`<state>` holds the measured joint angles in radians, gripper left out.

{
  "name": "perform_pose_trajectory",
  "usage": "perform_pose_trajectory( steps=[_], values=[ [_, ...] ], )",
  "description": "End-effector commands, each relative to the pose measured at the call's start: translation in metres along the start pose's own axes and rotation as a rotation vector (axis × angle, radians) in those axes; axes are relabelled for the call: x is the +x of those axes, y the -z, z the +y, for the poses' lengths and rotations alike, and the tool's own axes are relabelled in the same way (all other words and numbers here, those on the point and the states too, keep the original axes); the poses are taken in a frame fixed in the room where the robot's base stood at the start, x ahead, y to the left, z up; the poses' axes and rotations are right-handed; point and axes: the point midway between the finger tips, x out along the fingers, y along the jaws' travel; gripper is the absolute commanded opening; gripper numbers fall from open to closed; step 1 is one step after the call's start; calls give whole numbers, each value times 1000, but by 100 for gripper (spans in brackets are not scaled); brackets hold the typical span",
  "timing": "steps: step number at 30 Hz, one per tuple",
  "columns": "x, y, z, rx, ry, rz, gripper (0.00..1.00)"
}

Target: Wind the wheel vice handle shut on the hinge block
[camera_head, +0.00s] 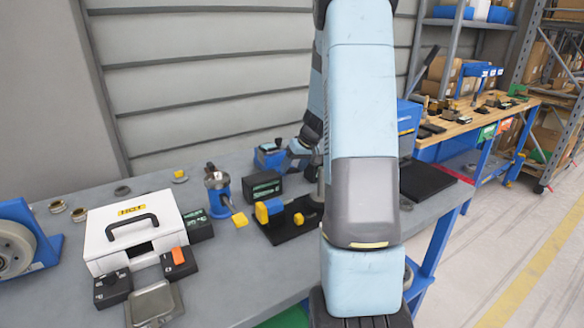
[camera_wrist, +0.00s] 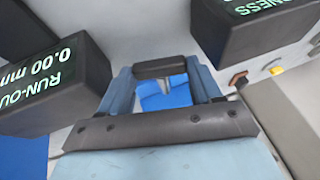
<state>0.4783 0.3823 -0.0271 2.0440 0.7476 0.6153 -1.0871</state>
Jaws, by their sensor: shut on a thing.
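The blue vice (camera_head: 268,156) stands at the back of the grey bench. It also shows as a blue body (camera_wrist: 168,96) with a grey screw in the wrist view. My gripper (camera_head: 302,150) is at its right side, small and partly hidden by my arm. In the wrist view my gripper (camera_wrist: 160,72) has its two light-blue fingers at either end of a short black bar, apparently the handle (camera_wrist: 160,67), and is shut on it. I cannot make out the hinge block or the jaw gap in either view.
A black display box (camera_head: 262,187) stands in front of the vice. The wrist view shows a run-out display (camera_wrist: 55,85) at left and a hardness display (camera_wrist: 255,35) at right, close to the gripper. A white case (camera_head: 135,228) and a blue-yellow fixture (camera_head: 270,210) stand nearer.

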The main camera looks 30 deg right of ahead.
Motion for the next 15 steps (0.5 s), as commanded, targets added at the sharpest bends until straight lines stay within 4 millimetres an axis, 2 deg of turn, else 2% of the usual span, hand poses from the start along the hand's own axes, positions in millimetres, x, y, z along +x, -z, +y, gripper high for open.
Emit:
perform_pose_trajectory(
  steps=[13, 14, 15],
  values=[
    [0, -1, 2, 11, 26, 0, 33],
    [0, -1, 2, 11, 25, 0, 66],
    [0, -1, 2, 11, 25, 0, 70]
  ],
)
